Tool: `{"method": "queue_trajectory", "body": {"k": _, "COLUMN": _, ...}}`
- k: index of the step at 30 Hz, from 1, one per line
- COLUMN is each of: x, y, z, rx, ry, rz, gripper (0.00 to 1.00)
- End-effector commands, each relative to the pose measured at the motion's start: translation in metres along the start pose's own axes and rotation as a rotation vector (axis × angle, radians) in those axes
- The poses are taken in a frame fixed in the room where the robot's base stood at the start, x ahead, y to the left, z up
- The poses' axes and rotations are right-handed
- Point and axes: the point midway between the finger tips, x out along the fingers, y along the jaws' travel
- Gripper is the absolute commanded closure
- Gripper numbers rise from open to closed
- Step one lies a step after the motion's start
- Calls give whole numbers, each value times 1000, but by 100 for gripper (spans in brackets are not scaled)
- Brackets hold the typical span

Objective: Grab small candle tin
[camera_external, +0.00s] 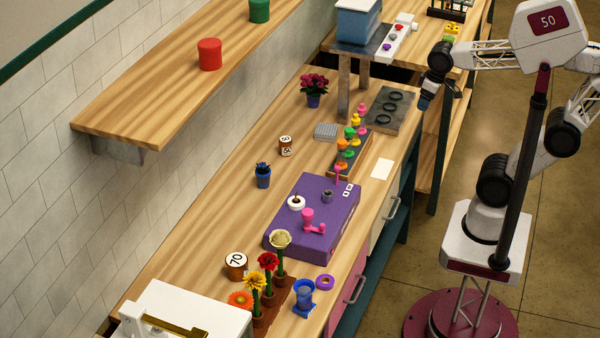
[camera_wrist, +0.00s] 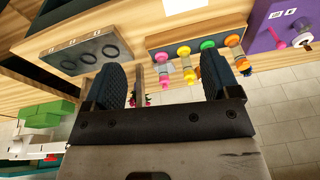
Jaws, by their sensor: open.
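Two brown tins with white numbered lids stand on the long wooden counter in the external view. The smaller tin (camera_external: 286,146), marked 50, is near the wall side at mid-counter. The larger tin (camera_external: 236,266), marked 70, is closer to the camera. My gripper (camera_external: 424,100) is in the air at the upper right, far from both tins. In the wrist view my gripper (camera_wrist: 163,78) has its two dark fingers wide apart with nothing held between them. I cannot make out either tin in the wrist view.
A rack of coloured pegs (camera_wrist: 195,52) and a dark plate with three rings (camera_wrist: 84,52) lie below my gripper. A shelf (camera_external: 160,95) overhangs the wall side.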

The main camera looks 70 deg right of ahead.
Motion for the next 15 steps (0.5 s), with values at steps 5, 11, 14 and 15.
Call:
{"method": "queue_trajectory", "body": {"k": 5, "x": 2, "y": -12, "z": -22, "rx": 114, "ry": -21, "rz": -70, "gripper": 18}}
{"method": "queue_trajectory", "body": {"k": 11, "x": 7, "y": -34, "z": -64, "rx": 334, "ry": -70, "rz": -198, "gripper": 18}}
{"method": "queue_trajectory", "body": {"k": 14, "x": 11, "y": -46, "z": -90, "rx": 466, "ry": -105, "rz": -270, "gripper": 18}}
{"method": "queue_trajectory", "body": {"k": 15, "x": 12, "y": -50, "z": -101, "rx": 520, "ry": -120, "rz": -299, "gripper": 18}}
